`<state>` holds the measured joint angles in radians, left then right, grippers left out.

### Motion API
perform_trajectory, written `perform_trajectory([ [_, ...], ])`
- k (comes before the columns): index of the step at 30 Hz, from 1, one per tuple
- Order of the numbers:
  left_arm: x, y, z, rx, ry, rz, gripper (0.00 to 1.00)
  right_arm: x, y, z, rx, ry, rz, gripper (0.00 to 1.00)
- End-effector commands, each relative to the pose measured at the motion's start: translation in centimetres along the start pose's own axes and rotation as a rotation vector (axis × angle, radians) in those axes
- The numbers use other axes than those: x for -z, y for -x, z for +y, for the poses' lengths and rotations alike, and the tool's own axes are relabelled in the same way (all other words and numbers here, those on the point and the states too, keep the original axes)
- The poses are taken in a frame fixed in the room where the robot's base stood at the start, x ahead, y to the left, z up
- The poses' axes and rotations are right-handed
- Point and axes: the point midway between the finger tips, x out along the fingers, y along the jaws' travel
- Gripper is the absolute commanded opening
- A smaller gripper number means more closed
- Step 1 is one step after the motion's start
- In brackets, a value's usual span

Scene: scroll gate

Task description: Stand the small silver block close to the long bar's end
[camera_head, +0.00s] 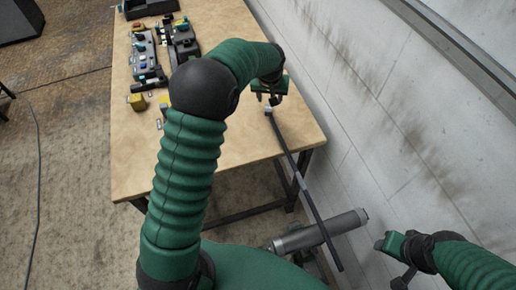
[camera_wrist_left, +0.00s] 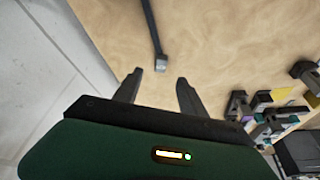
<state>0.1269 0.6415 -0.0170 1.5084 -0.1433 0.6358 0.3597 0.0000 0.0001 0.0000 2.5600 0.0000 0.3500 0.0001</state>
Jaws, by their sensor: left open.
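The long dark bar (camera_head: 297,172) runs from the table's right part out past its front edge, and its end shows in the left wrist view (camera_wrist_left: 151,25). A small silver block (camera_head: 268,110) is at the bar's table end; it also shows in the left wrist view (camera_wrist_left: 161,64). I cannot tell whether the block touches the bar. My left gripper (camera_head: 268,98) is open and empty over the table, close to the block. In the left wrist view the block lies just ahead of its fingertips (camera_wrist_left: 160,75), between them in line. My right gripper (camera_head: 382,244) is at lower right, away from the table, its fingers unclear.
The wooden table (camera_head: 235,140) carries several devices and yellow pieces (camera_head: 137,102) at its left and a dark tray (camera_head: 150,8) at the back. A wall (camera_head: 370,110) runs along the right. The table's front middle is clear. A grey cylinder (camera_head: 320,230) lies below the bar.

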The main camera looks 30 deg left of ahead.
Motion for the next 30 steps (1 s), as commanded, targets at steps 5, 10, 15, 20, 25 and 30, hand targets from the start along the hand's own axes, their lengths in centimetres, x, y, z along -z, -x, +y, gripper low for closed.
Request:
perform_trajectory([
  [5,-11.8,4.8,1.0,-0.064,-0.175,-0.064,0.48,0.0,0.0,0.0,0.000,0.000,0.000,0.48],
  [10,-23.6,7.7,-0.2,-0.108,-0.323,-0.113,0.48,0.0,0.0,0.0,0.000,0.000,0.000,0.48],
  [15,-28.4,8.3,-1.2,-0.121,-0.381,-0.136,0.48,0.0,0.0,0.0,0.000,0.000,0.000,0.48],
  [20,-28.6,8.3,-1.3,-0.121,-0.383,-0.138,0.48,0.0,0.0,0.0,0.000,0.000,0.000,0.48],
  [25,-28.6,8.3,-1.3,-0.121,-0.382,-0.138,0.48,0.0,0.0,0.0,0.000,0.000,0.000,0.48],
  [30,-28.6,8.3,-1.3,-0.120,-0.381,-0.139,0.48,0.0,0.0,0.0,0.000,0.000,0.000,0.48],
])
